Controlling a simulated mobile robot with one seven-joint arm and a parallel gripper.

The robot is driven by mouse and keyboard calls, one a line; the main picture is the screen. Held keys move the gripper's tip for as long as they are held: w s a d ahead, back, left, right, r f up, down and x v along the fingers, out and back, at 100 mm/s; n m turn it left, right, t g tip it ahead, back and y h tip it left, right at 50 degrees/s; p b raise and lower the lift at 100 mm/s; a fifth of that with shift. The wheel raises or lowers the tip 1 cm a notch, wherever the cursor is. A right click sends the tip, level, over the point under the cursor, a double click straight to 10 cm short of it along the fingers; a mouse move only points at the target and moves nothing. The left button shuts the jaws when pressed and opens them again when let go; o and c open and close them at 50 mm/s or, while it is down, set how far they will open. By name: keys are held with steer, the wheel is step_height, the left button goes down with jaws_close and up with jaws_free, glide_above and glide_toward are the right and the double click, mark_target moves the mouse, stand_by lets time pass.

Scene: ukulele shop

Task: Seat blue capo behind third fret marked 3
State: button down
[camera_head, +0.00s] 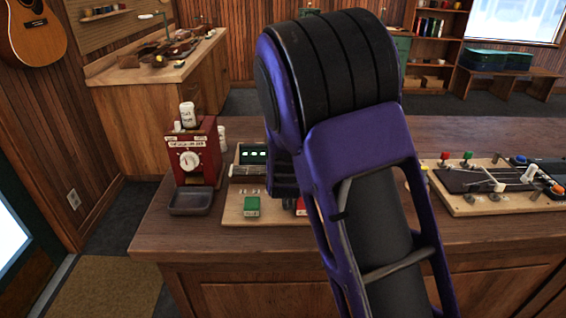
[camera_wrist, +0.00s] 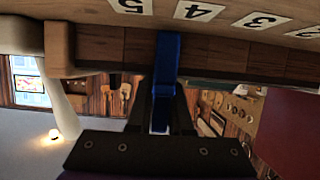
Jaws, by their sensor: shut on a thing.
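The blue capo (camera_wrist: 166,65) stands upright in the middle of the wrist view, between the two dark fingers of my gripper (camera_wrist: 163,92), which is shut on it. Its upper end overlaps a wooden strip (camera_wrist: 105,45) across the top. White labels run along that strip: 5 (camera_wrist: 130,5), 4 (camera_wrist: 199,10), 3 (camera_wrist: 261,20) and part of 2 (camera_wrist: 305,32). They appear upside down. The capo lines up between labels 5 and 4, left of label 3. I cannot tell whether it touches the strip. My arm hides the gripper and capo in the head view.
On the workbench (camera_head: 150,225) stand a red dial device (camera_head: 192,155) and a board with a green block (camera_head: 251,206) at left. A fixture board with coloured knobs (camera_head: 470,205) lies at right. My arm covers the middle. The bench front is clear.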

steer(key=r, duration=0.4)
steer(key=r+p, duration=0.1)
steer(key=r, duration=0.3)
steer(key=shift+a+r, duration=0.2)
steer(key=shift+r, duration=0.2)
steer(key=a+f+b, duration=0.1)
steer(key=f, duration=0.1)
steer(key=a+f+b, duration=0.1)
steer(key=f+b, duration=0.1)
steer(key=f, duration=0.1)
steer(key=a+f+b, duration=0.1)
steer(key=f+b, duration=0.1)
steer(key=shift+a+f, duration=0.4)
steer(key=shift+f+b, duration=0.35)
steer(key=shift+f, duration=0.3)
stand_by(0.8)
steer(key=c, duration=1.1)
jaws_free()
steer(key=shift+r, duration=0.1)
